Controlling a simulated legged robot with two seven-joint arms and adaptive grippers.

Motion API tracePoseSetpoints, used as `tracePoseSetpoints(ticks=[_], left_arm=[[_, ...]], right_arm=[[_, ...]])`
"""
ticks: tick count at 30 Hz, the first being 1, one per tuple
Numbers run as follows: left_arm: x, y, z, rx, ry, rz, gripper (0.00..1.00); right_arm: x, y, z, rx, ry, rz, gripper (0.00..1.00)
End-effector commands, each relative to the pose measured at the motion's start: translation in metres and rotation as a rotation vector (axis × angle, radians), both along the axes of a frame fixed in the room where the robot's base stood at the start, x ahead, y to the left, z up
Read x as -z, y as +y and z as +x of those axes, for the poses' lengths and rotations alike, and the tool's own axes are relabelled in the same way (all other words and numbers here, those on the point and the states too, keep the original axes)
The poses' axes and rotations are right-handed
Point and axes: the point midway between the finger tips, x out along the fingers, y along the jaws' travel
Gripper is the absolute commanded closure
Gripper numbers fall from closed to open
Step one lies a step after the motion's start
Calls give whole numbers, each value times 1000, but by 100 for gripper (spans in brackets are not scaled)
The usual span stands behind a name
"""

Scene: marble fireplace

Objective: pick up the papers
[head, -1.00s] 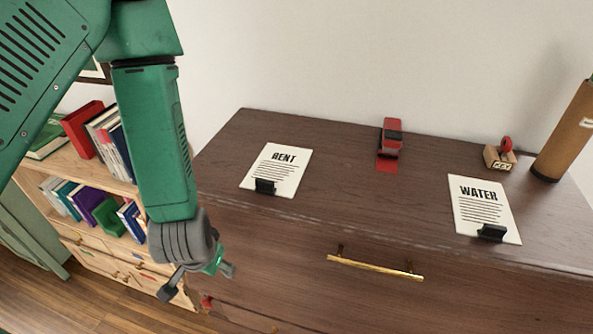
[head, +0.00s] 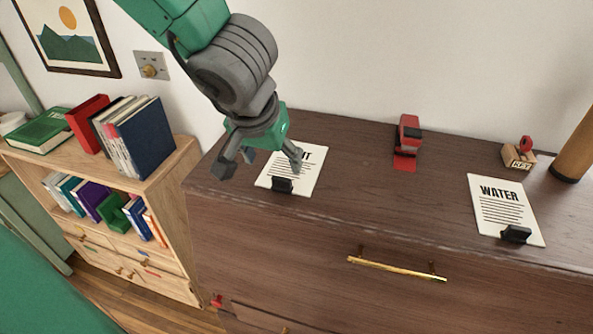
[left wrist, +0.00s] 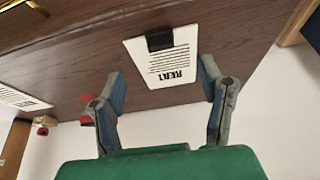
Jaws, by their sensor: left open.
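The RENT paper (head: 300,178) lies on the dresser top with a black clip (head: 281,186) at its front edge. The WATER paper (head: 497,203) lies farther right with its own black clip (head: 515,234). My left gripper (head: 262,165) is open and empty, above and just left of the RENT paper, hiding part of its heading. In the left wrist view the RENT paper (left wrist: 161,58) lies beyond the spread fingers of my left gripper (left wrist: 166,92), apart from them. The WATER paper (left wrist: 18,98) shows at that view's left edge. My right gripper is not in view.
On the dresser (head: 350,205) stand a red stapler (head: 407,142), a KEY stamp block (head: 519,156) and a brown cylinder (head: 575,150). A brass handle (head: 397,270) sticks out in front. A bookshelf (head: 165,170) with books stands to the left.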

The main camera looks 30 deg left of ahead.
Motion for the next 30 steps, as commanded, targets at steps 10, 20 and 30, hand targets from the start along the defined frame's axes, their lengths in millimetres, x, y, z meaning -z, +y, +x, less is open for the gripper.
tracePoseSetpoints(ticks=[10, 20, 30], left_arm=[[39, 3, 15, -2, -1, 2, 38], [78, -1, 31, -2, 3, 4, 38], [86, 4, 35, -2, -1, -1, 41]], right_arm=[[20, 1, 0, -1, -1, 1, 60], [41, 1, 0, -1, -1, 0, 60], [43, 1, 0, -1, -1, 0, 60]])
